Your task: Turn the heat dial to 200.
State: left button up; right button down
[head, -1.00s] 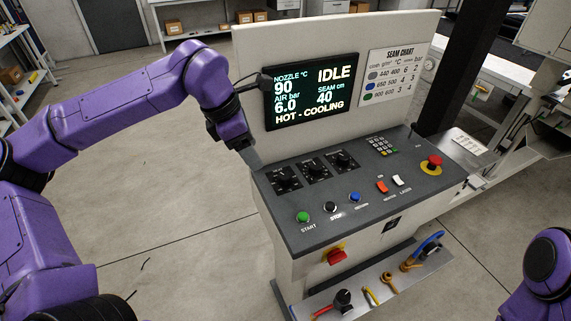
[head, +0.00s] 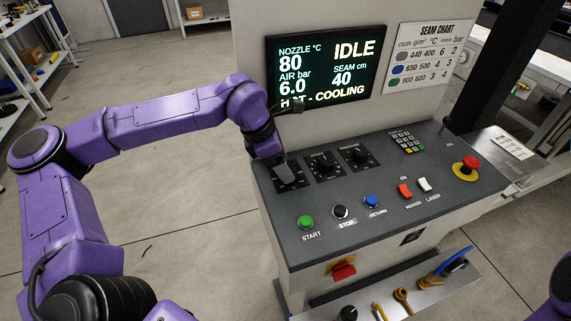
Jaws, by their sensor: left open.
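The slanted grey control panel (head: 420,205) carries three black dials in a row at its back left. The left dial (head: 291,184) is partly hidden by my left gripper (head: 284,173); its knob and pointer cannot be made out. The middle dial (head: 325,164) and the right dial (head: 359,156) are in plain view, but their small labels are not readable. My left gripper is open and points down at the left dial; I cannot tell whether it touches it. The display (head: 325,68) reads nozzle 80 °C, air 6.0 bar, seam 40 cm, IDLE, HOT - COOLING. My right gripper is out of view.
Green START (head: 306,222), black STOP (head: 340,212) and blue RETURN (head: 372,202) buttons sit in front of the dials. Two rocker switches (head: 405,190), a keypad (head: 407,141) and a red emergency stop (head: 467,166) are to the right. Open floor lies left of the console.

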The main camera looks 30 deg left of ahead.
pick_arm(q)
jog(key=shift+w+d+f, duration=0.1)
jog(key=shift+d+f, duration=0.05)
jog(key=shift+f, duration=0.3)
jog(key=shift+w+d+f, duration=0.15)
jog(key=shift+f, duration=0.2)
jog(key=c, duration=1.1)
jog(key=shift+o, duration=0.2)
